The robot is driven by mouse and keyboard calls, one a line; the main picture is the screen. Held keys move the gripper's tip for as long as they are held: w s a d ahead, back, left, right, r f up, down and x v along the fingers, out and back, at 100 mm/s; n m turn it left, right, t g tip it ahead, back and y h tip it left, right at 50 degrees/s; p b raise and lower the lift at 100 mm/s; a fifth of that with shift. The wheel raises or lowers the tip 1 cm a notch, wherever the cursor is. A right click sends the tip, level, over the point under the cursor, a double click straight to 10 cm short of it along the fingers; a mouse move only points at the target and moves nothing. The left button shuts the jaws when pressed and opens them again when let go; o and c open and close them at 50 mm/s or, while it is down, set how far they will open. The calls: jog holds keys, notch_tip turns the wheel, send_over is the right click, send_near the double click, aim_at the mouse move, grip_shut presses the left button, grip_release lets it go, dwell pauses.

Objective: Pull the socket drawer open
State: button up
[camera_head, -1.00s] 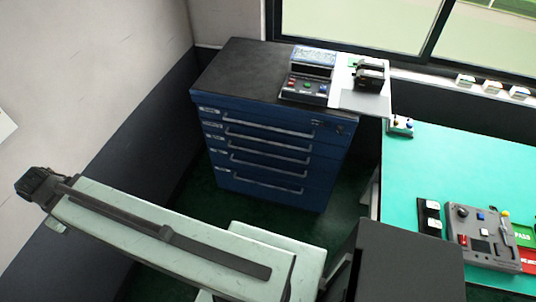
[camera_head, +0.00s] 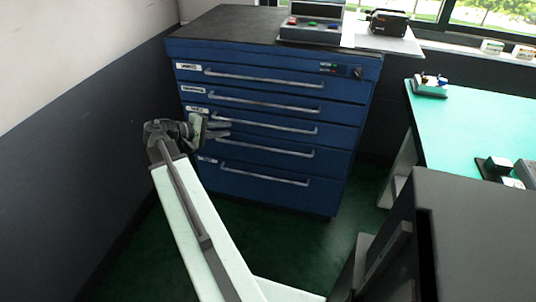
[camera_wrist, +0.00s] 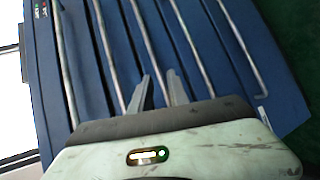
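A blue drawer cabinet (camera_head: 265,185) stands against the wall, with several shut drawers, each with a long silver bar handle. White labels sit at the drawers' left ends; they are too small to read surely, so I cannot tell which is the socket drawer. My gripper (camera_head: 222,129) is at the cabinet's left side, near the left end of the third handle (camera_head: 280,127). In the wrist view my gripper (camera_wrist: 158,78) has its two fingers apart, and the third handle (camera_wrist: 146,40) runs between them in the picture. I cannot tell whether they touch it. The gripper looks empty.
A teal-topped table (camera_head: 465,125) is at the right. A dark wall (camera_head: 75,165) is close on the left. The green floor (camera_head: 290,240) before the cabinet is clear.

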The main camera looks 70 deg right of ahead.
aim_at(265, 126)
jog(key=s+d+f+g+b, duration=0.1)
jog(key=s+d+b, duration=0.1)
jog(key=s+d, duration=0.1)
jog(key=s+d+f+g+b, duration=0.1)
jog(key=s+d, duration=0.3)
jog(key=s, duration=0.1)
jog(key=s+d+f+g+b, duration=0.1)
jog(key=s+d+b, duration=0.1)
jog(key=s+d, duration=0.2)
jog(key=shift+s+d+f+m+h+b, duration=0.2)
jog(key=shift+s+f+m+h+b, duration=0.1)
jog(key=shift+s+f+m+h, duration=0.15)
jog(key=shift+r, duration=0.1)
grip_shut()
dwell(0.7)
